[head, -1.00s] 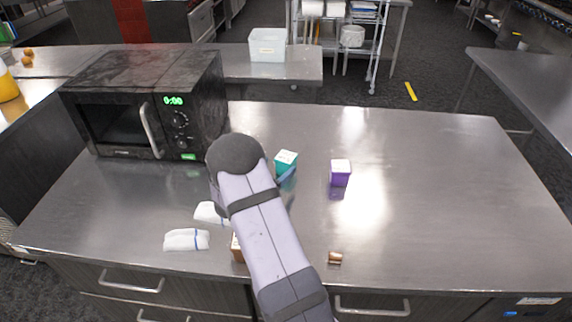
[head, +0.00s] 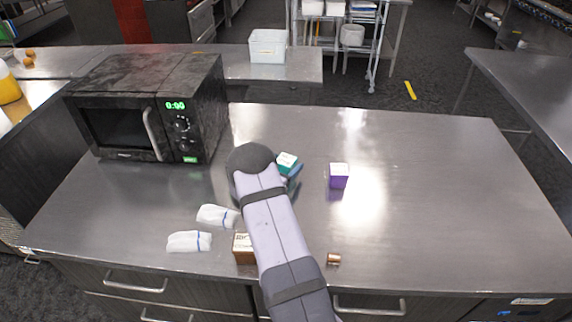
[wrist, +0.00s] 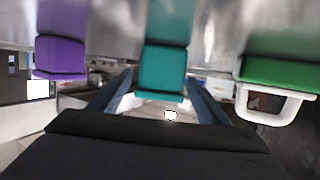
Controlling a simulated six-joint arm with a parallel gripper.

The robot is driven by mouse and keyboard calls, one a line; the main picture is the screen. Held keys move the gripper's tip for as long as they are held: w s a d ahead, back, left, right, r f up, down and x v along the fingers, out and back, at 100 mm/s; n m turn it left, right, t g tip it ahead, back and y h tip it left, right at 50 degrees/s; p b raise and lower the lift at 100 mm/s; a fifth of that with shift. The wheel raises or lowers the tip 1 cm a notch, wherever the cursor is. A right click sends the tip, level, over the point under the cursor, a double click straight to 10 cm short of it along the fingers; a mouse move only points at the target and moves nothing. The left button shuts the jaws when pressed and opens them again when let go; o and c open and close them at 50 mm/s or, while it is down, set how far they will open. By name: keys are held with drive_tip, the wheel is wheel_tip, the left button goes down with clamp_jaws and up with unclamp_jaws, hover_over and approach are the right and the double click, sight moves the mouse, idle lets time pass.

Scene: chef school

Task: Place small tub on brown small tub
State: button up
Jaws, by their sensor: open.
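A small teal tub (head: 287,161) with a white top stands mid-table, just right of my arm in the head view. In the wrist view the teal tub (wrist: 163,70) sits between the two blue fingers of my gripper (wrist: 160,88). The fingers are apart, one on each side of it; I cannot tell whether they touch it. In the head view my arm hides most of the gripper. A brown small tub (head: 243,249) with a light top stands near the front edge, partly hidden by my arm.
A purple tub (head: 339,176) stands right of the teal tub. Two white cloths (head: 189,241) and a small copper-coloured piece (head: 333,259) lie near the front. A black microwave (head: 125,125) stands at the back left. The table's right side is clear.

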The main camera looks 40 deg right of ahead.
sight(285, 159)
drive_tip(key=shift+w+d+f, duration=0.15)
drive_tip(key=shift+d, duration=0.25)
drive_tip(key=c, duration=1.4)
drive_tip(key=shift+r, duration=0.2)
drive_tip(key=shift+a+r+b, duration=0.1)
drive_tip(key=shift+r+b, duration=1.2)
drive_tip(key=shift+r, duration=3.6)
